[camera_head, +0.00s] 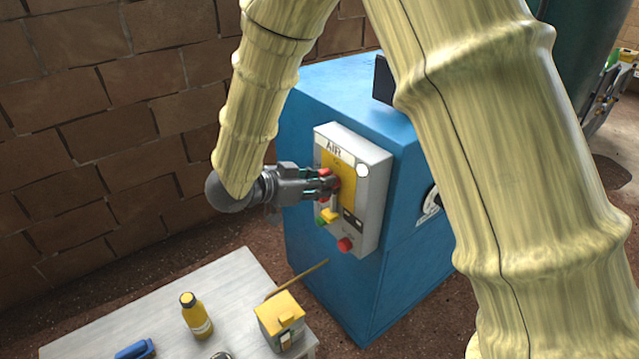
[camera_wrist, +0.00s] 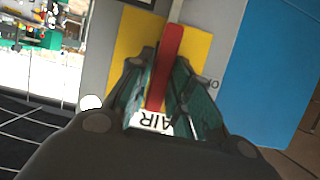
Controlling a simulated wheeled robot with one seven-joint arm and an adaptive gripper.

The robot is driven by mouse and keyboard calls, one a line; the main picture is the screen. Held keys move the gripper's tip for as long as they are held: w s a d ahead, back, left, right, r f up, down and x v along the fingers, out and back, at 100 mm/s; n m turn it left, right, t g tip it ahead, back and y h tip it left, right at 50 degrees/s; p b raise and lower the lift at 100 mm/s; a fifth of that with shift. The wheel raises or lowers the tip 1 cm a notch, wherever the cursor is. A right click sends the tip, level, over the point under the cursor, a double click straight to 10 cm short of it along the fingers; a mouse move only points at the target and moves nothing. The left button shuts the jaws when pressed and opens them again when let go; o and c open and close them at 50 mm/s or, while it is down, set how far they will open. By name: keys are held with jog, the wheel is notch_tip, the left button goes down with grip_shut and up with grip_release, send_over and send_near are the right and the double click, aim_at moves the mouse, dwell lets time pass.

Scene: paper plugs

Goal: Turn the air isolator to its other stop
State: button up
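The air isolator is a red handle (camera_wrist: 168,68) on a yellow plate (camera_wrist: 203,52), under a white AIR label (camera_wrist: 155,122) that shows upside down in the wrist view. In the head view the AIR label (camera_head: 333,148) is at the top of a grey control box (camera_head: 374,200) on the blue cabinet. My gripper (camera_head: 330,184) reaches the plate from the left and covers much of the handle. In the wrist view its two fingers (camera_wrist: 166,75) lie close on either side of the red handle and appear shut on it. The contact at the fingertips is partly hidden.
Below on the box are a yellow knob (camera_head: 328,215), a green button (camera_head: 320,222) and a red button (camera_head: 345,244). A white round lamp (camera_head: 362,170) is at upper right. A bench (camera_head: 235,276) in front holds a yellow bottle (camera_head: 196,317) and a yellow-topped box (camera_head: 281,318).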

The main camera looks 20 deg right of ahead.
grip_shut()
jog(key=shift+r+n+p, duration=0.25)
jog(key=shift+n+p, duration=0.05)
jog(key=shift+p, duration=0.95)
jog(key=n+g+h+p, duration=0.1)
jog(key=n+p, duration=0.3)
jog(key=p, duration=0.1)
jog(key=w+f+n+g+h+p, duration=0.1)
jog(key=n+g+h+p, duration=0.1)
jog(key=n+p, duration=0.2)
jog(key=f+n+g+h+p, duration=0.1)
jog(key=n+p, duration=0.3)
jog(key=p, duration=0.4)
jog(key=shift+w+a+n+g+h, duration=0.15)
jog(key=shift+a+n+g+h, duration=0.2)
jog(key=shift+g+h, duration=0.3)
jog(key=shift+d, duration=0.1)
